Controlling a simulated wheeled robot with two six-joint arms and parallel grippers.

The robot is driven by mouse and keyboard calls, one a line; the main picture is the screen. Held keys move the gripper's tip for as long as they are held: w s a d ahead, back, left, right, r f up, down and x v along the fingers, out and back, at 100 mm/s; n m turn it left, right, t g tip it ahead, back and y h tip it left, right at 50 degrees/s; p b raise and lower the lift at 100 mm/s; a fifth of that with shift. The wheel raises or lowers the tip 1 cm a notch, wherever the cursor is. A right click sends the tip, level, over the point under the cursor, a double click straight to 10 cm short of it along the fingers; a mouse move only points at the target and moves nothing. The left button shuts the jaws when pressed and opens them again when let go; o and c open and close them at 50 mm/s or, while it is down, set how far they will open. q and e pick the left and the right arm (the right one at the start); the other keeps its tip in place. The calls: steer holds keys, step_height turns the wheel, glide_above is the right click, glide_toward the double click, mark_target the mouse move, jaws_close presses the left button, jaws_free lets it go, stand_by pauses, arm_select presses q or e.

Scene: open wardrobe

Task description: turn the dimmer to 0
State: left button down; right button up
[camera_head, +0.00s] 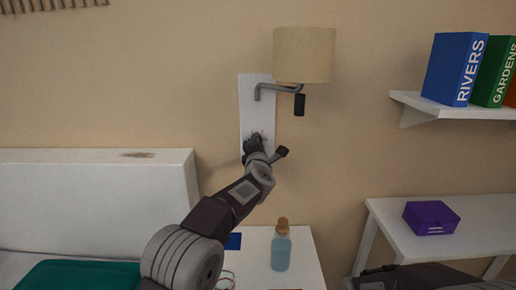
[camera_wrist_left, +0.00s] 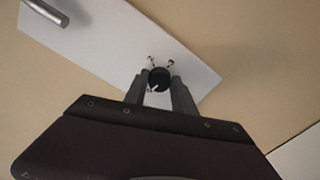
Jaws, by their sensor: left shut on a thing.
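The dimmer is a small round black knob (camera_wrist_left: 158,77) low on the white wall plate (camera_head: 256,95) of the lamp. In the left wrist view it sits between the two fingers of my left gripper (camera_wrist_left: 160,88), which is shut on it. A pale pointer mark shows on the knob's lower left side, and small marks stand around it on the plate (camera_wrist_left: 115,40). In the head view my left gripper (camera_head: 255,142) reaches up to the plate and hides most of the knob. My right gripper is not in view; only part of my right arm shows at the bottom right.
A lamp with a beige shade (camera_head: 303,54) and a grey bracket (camera_head: 277,87) juts out above the knob. A bottle (camera_head: 281,250) stands on the white nightstand (camera_head: 309,266) below. A shelf (camera_head: 460,108) with books and a white table (camera_head: 400,220) with a purple box (camera_head: 431,217) are right.

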arm_select(q)
steer(key=shift+f+n, duration=0.1)
steer(key=shift+n, duration=0.6)
steer(key=c, duration=1)
jaws_free()
steer(key=shift+c, duration=0.2)
steer(key=shift+s+b, duration=0.15)
steer(key=shift+b, duration=0.2)
steer(key=s+b, duration=0.2)
steer(key=s, duration=0.6)
steer(key=shift+s, duration=0.4)
